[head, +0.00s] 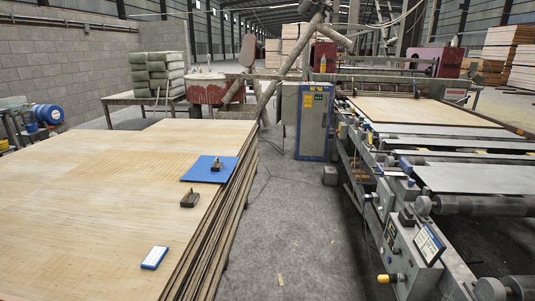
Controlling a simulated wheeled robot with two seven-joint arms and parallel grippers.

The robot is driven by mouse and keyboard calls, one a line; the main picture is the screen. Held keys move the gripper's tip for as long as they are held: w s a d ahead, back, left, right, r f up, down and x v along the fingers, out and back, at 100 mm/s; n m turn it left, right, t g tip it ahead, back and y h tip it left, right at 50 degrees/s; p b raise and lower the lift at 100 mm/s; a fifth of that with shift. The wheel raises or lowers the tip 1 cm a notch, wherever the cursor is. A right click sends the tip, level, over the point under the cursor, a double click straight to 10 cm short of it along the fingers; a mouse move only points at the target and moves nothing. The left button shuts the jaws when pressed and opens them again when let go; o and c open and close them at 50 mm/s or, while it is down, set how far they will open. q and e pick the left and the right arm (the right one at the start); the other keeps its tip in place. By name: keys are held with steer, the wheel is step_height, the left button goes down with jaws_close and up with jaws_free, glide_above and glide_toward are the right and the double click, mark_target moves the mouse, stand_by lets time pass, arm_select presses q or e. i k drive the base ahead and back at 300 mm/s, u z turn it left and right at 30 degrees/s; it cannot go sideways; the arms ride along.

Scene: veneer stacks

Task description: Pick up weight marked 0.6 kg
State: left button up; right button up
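A small dark weight (189,200) with a raised top stands on the veneer stack (90,210), near its right edge. A similar small dark weight (216,165) stands on a blue square sheet (196,172) farther back on the same stack. Any markings on the two weights are too small to read, so I cannot tell which is 0.6 kg. Neither of my grippers is in view.
A small blue and white box (154,258) lies nearer on the stack. The wide left part of the stack is bare. A concrete aisle (290,220) runs between the stack and a roller machine (430,235). A blue-grey cabinet (315,120) stands behind.

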mark_target(216, 166)
steer(key=i, duration=2.55)
steer(key=z, duration=0.15)
